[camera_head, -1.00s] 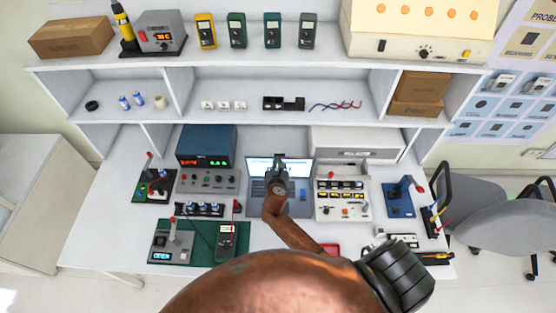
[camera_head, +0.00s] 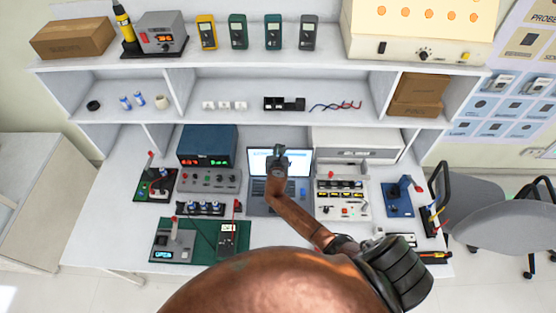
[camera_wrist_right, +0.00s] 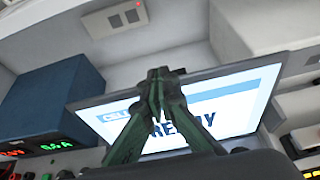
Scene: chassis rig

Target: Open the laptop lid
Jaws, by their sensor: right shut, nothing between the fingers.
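The laptop (camera_head: 258,196) stands on the bench with its lid raised and its keyboard partly showing. Its lit screen (camera_head: 298,160) faces me; in the right wrist view the screen (camera_wrist_right: 235,100) shows the word READY, partly covered by the fingers. My right gripper (camera_head: 279,151) is in front of the screen, above the keyboard. In the right wrist view the gripper (camera_wrist_right: 160,75) is shut and empty, its fingertips together. I cannot tell whether the fingertips touch the screen. My left gripper is not in view.
A blue power supply (camera_head: 206,147) stands left of the laptop. A control panel with switches (camera_head: 342,198) is close on its right. A green mat (camera_head: 200,242) with a multimeter lies at front left. A shelf (camera_head: 270,118) runs behind.

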